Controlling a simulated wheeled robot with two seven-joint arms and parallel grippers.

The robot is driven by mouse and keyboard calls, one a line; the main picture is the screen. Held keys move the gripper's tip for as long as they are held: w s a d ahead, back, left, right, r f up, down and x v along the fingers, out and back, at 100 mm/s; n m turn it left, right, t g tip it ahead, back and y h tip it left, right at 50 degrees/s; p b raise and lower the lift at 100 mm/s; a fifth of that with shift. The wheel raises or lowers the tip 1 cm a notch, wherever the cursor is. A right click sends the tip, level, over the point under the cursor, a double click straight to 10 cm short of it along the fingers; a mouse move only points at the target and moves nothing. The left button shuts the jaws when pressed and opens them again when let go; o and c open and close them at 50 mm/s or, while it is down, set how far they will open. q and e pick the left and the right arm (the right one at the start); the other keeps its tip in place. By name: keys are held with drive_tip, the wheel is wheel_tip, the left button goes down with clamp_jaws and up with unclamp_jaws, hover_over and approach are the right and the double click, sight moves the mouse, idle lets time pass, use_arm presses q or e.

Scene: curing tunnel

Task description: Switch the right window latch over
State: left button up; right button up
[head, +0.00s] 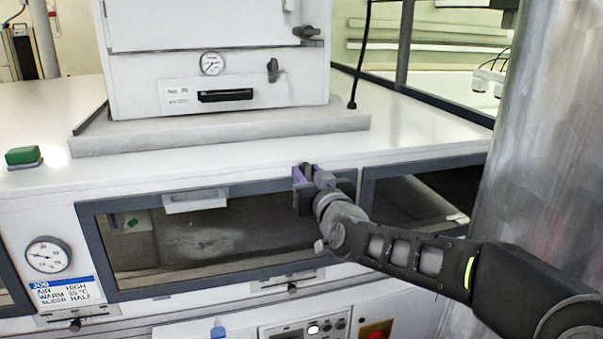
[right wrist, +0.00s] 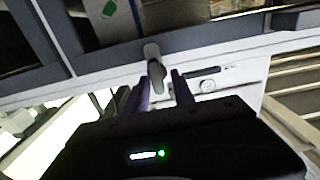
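The window (head: 225,238) is a dark pane in a grey frame on the front of the white cabinet. My right gripper (head: 305,176), with purple on its fingers, is at the window's upper right corner in the head view. It hides that part of the frame there. My left gripper is out of view.
A white handle (head: 195,200) is on the window's top frame. A white oven-like box (head: 215,60) with a gauge stands on the worktop. A second window (head: 425,200) lies to the right, before a large metal column (head: 540,130). A green button (head: 23,156) is at left.

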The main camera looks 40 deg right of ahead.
clamp_jaws()
idle(0.5)
